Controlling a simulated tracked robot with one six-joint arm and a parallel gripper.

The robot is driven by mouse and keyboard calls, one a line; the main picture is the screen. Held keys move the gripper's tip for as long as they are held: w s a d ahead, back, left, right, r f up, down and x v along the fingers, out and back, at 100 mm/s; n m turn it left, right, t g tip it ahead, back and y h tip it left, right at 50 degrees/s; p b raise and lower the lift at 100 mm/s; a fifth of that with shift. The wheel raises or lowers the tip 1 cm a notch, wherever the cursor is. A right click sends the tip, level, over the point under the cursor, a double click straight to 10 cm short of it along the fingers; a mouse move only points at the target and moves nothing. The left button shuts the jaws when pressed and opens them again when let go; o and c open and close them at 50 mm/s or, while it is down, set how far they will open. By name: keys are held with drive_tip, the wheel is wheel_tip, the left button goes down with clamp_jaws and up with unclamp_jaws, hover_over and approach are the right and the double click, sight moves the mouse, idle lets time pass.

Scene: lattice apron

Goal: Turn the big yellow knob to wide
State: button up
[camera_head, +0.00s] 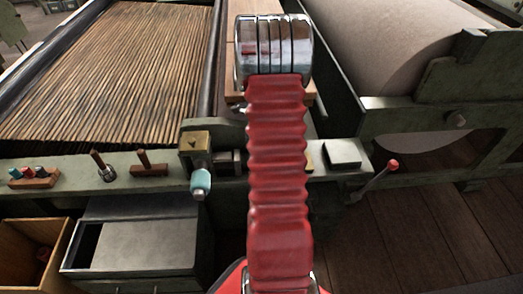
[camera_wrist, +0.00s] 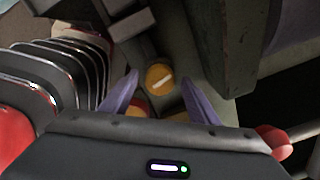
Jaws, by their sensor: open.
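A round yellow knob (camera_wrist: 160,79) with a white slanted bar on its face shows in the wrist view. The bar runs from lower left to upper right. My gripper (camera_wrist: 159,75) is open, and its two purple fingers stand on either side of the knob in the picture. I cannot tell whether they touch it or how far off they are. A partly hidden red and yellow thing (camera_wrist: 137,109) lies below the knob in the picture. No scale label is readable. In the head view my red arm hides the gripper and the knob.
In the head view a brass block (camera_head: 195,141) with a teal-ended part sits left of my arm. A red-tipped lever (camera_head: 392,164) juts out at right. A large roller (camera_head: 405,40) stands at the back right.

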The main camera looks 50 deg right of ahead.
drive_tip(key=shift+c, duration=0.3)
drive_tip(key=c, duration=0.9)
drive_tip(key=shift+d, duration=0.2)
drive_tip(key=shift+c, duration=0.4)
drive_tip(key=shift+a, duration=0.1)
